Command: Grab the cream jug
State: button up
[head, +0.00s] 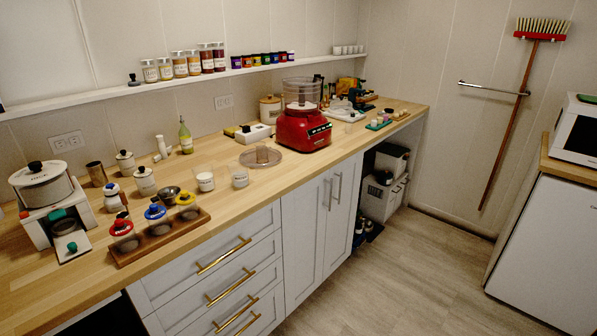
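No clear cream jug with a visible spout or handle can be made out. A larger cream canister (268,112) with a wooden-looking lid stands farther back, left of the red food processor (303,130). I cannot tell which of these, if any, is the jug. My gripper is not in view.
A shelf (180,83) of jars runs above. The floor (425,265) is clear.

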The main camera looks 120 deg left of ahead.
aim_at(203, 174)
jog(key=u, duration=4.6)
jog(key=l+u, duration=0.15)
jog(key=u, duration=0.3)
jog(key=i+l+u, duration=0.1)
jog(key=u, duration=0.3)
jog(key=l+u, duration=0.3)
jog(key=u, duration=0.15)
